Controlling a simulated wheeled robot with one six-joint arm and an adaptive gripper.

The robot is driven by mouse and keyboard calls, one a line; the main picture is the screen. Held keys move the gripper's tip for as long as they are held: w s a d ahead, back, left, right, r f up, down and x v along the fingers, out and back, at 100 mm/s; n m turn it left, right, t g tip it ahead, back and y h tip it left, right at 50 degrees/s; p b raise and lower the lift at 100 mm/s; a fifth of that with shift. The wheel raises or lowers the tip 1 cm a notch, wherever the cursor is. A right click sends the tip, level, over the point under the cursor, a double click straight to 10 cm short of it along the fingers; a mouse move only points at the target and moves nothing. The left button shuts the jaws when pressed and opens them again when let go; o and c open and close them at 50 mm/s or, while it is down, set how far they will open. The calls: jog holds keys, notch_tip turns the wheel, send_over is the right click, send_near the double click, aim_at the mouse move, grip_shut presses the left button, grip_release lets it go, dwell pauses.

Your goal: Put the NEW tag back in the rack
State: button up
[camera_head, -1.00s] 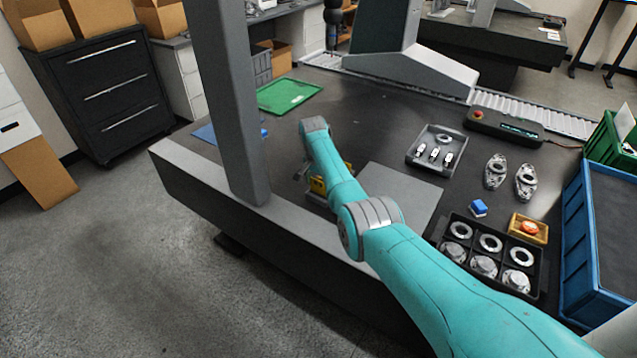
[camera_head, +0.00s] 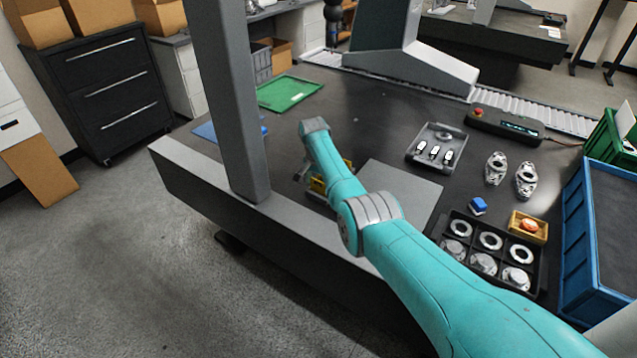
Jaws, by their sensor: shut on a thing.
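My gripper (camera_head: 302,173) is at the near left part of the dark table, low beside the yellow pieces. It is small in view and mostly hidden behind my teal forearm. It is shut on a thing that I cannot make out. Yellow pieces (camera_head: 318,186), which look like tags in a low holder, show just left of my forearm. My arm covers their right side. No lettering can be read, so I cannot tell which is the NEW tag or whether the held thing touches the holder.
A grey upright column (camera_head: 236,110) stands left of my gripper. A grey plate (camera_head: 408,190) lies right of my forearm. A grey tray (camera_head: 410,158), a black parts tray (camera_head: 534,290), a yellow bin (camera_head: 541,238) and a blue crate (camera_head: 574,250) are further right. A green tray (camera_head: 290,93) lies behind.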

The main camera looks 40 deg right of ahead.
aim_at(318, 181)
jog(key=shift+f, duration=0.55)
jog(key=o, duration=0.9)
jog(key=shift+r, duration=0.15)
jog(key=shift+r, duration=3.3)
jog(key=shift+s, duration=0.1)
